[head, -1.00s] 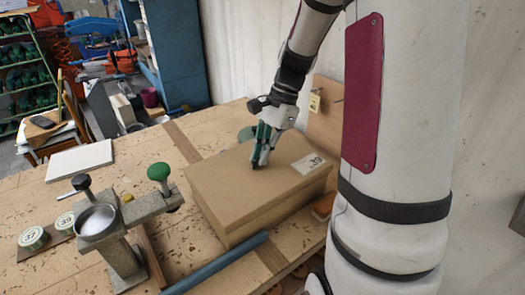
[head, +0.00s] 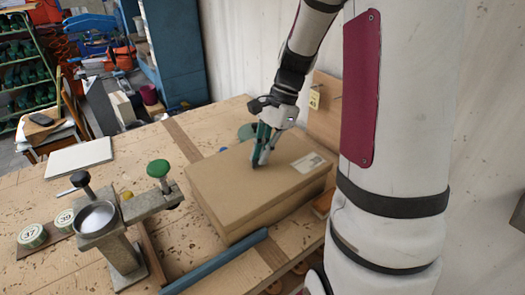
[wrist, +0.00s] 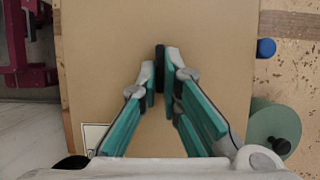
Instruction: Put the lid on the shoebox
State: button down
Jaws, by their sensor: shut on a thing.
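The brown cardboard shoebox (head: 275,220) stands on the wooden bench. Its flat brown lid (head: 225,180), with a white label (head: 308,162) near the right corner, lies over the box top; a lid edge shows along the sides. I cannot tell whether it is fully seated. My gripper (head: 257,164) points down at the middle of the lid. In the wrist view my gripper (wrist: 161,80) is shut on a small black tab (wrist: 160,56) on the lid (wrist: 105,55). The inside of the box is hidden.
A blue bar (head: 215,262) lies along the box's front side. A metal stand with a green knob (head: 158,168) is to the left. A blue cap (wrist: 266,47) and a green round object (wrist: 272,125) lie beside the box. A wooden board (head: 325,108) rises behind.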

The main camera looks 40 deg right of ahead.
jog(key=shift+f, duration=0.25)
jog(key=c, duration=1.7)
grip_release()
jog(key=v, duration=1.2)
